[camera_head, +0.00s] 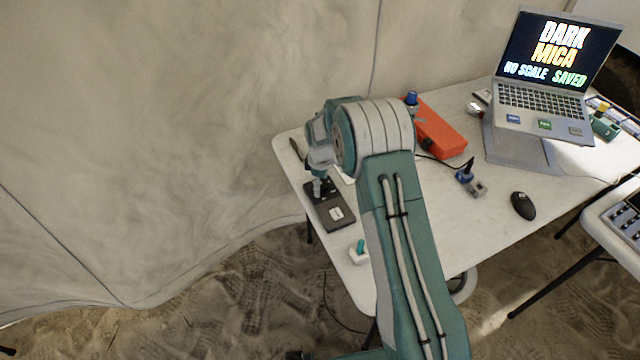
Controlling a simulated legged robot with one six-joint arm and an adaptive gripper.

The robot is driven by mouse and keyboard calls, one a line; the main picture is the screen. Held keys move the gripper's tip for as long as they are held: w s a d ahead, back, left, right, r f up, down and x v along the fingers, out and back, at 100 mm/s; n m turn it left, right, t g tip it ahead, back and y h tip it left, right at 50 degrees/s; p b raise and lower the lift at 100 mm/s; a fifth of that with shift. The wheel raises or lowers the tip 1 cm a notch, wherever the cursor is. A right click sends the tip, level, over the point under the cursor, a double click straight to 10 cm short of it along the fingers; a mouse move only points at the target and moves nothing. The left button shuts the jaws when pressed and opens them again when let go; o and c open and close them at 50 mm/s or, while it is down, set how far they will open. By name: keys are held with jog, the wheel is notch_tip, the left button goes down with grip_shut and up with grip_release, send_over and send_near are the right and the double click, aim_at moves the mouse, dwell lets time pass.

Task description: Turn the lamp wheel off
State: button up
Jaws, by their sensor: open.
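My gripper (318,192) is small in view at the left end of the white table. It points down over a dark grey flat box (344,225) with a pale square on top. The fingers look open, and I cannot tell whether they touch the box. A small white block with a teal knob (361,245) stands at the table's front edge, to the right of and nearer than the box. I cannot tell for sure which of these is the lamp wheel. My arm hides part of the table.
The white table (510,205) holds an orange-red case (440,130), a laptop (545,105) reading "DARK MICA NO SCALE SAVED", a black mouse (523,205) and a small blue-topped device (465,175). A fabric wall (180,120) rises behind. A second table (610,225) stands at right.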

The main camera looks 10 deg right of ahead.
notch_tip(320, 180, up, 12)
dwell(0.4)
jog(key=shift+a, duration=0.1)
jog(key=s+d+r+m+t, duration=0.35)
jog(key=s+r+m, duration=0.25)
jog(key=s+r, duration=1.05)
jog(key=s+d+r+m+t, duration=0.1)
jog(key=s+d+m, duration=0.1)
jog(key=s, duration=0.7)
jog(key=s+d+r+m+t, duration=0.1)
jog(key=s+m, duration=0.4)
jog(key=s, duration=0.5)
jog(key=shift+s+d+r+m, duration=0.3)
jog(key=shift+d+r, duration=0.2)
jog(key=shift+r, duration=0.15)
